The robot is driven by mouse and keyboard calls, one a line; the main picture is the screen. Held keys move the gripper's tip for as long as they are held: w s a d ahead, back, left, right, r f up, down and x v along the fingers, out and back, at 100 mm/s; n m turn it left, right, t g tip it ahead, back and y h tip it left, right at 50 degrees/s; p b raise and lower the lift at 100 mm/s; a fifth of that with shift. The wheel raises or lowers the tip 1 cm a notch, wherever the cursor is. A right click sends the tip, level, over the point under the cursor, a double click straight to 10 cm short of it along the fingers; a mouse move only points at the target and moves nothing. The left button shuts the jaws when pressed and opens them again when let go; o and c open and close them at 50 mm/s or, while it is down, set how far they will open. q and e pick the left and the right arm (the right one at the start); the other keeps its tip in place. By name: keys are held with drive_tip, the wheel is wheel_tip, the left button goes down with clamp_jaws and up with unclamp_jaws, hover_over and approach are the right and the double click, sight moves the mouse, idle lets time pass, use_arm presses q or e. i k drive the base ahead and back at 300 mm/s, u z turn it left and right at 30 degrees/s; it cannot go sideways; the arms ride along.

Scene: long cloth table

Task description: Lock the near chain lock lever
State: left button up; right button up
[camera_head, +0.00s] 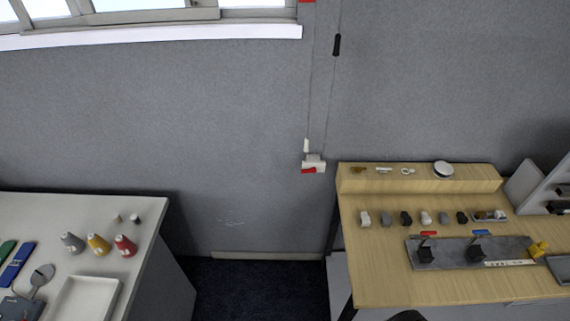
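A small white wall unit with a red part (313,164) is mounted low on the grey wall, just left of the wooden table. A short white upright piece (306,146) stands at its upper left; whether this or the red part is the lock lever, I cannot tell. Two thin lines, cord or chain, run up the wall from it. A black grip (337,45) hangs on the right one. Another red part (306,1) is cut off at the top edge. The lever's locked or unlocked position is too small to read. Neither gripper is in view.
The wooden table (375,290) holds a grey plate (454,260) with two black clamps, red- and blue-handled, and several small blocks. A white table (60,212) at left carries cones and a tray (85,298). Dark floor (255,285) lies between. A dark shape (408,316) shows at bottom.

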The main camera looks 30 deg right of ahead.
sight(312, 170)
drive_tip(key=z, duration=0.25)
drive_tip(key=i, duration=0.65)
drive_tip(key=z, duration=1)
drive_tip(key=i, duration=0.35)
drive_tip(key=z, duration=0.35)
